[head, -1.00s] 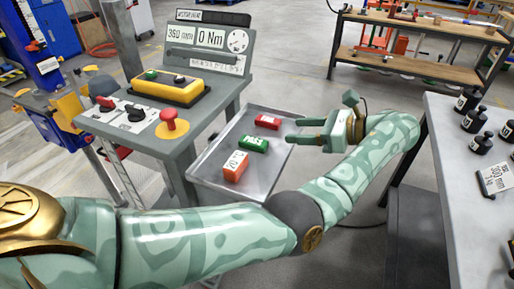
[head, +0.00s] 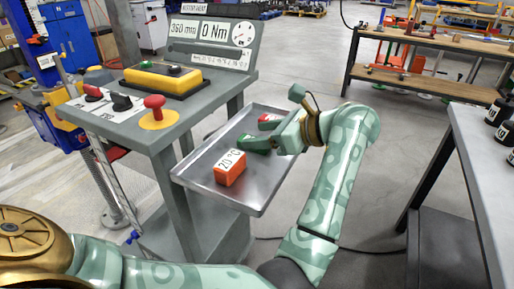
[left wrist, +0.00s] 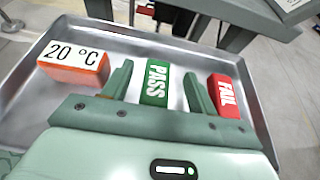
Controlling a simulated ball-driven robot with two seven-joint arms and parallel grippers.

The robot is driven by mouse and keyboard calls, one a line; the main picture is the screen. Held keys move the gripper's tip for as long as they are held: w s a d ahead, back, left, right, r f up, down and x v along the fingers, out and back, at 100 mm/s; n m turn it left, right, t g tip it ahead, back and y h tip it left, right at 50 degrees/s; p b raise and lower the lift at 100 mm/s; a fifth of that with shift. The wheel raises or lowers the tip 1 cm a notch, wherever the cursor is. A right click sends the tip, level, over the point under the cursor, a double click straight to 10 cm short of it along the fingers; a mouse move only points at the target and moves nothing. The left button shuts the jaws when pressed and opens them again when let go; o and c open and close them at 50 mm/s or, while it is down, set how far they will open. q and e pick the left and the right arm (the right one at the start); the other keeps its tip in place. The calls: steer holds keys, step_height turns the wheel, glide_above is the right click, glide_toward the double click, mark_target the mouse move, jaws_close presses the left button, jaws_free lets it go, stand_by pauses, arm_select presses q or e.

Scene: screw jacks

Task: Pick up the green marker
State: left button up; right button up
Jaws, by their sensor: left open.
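The green marker (head: 253,144) is a small block lying on the grey metal tray. In the left wrist view the green marker (left wrist: 154,85) shows a white PASS label. My left gripper (head: 272,137) is open over the tray and partly hides the marker in the head view. In the left wrist view its two fingers (left wrist: 159,75) stand on either side of the green marker, with a gap on each side. I cannot tell how far the fingertips are above the tray floor. My right gripper is not in view.
On the tray (head: 250,205), an orange block marked 20 °C (head: 230,168) lies left of the green marker. A red FAIL block (left wrist: 226,95) lies close beside the right finger in the left wrist view. A control stand (head: 170,125) rises left of the tray.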

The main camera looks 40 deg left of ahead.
mark_target(244, 137)
arm_select(q)
steer(key=b+x, duration=0.1)
steer(key=x, duration=0.3)
steer(key=shift+d+f+b, duration=0.1)
steer(key=shift+f+b, duration=0.25)
steer(key=shift+b, duration=0.05)
steer(key=shift+s+r, duration=0.1)
steer(key=shift+r, duration=0.1)
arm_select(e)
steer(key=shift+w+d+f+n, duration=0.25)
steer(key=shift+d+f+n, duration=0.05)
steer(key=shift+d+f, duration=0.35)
arm_select(q)
steer(key=c, duration=1.1)
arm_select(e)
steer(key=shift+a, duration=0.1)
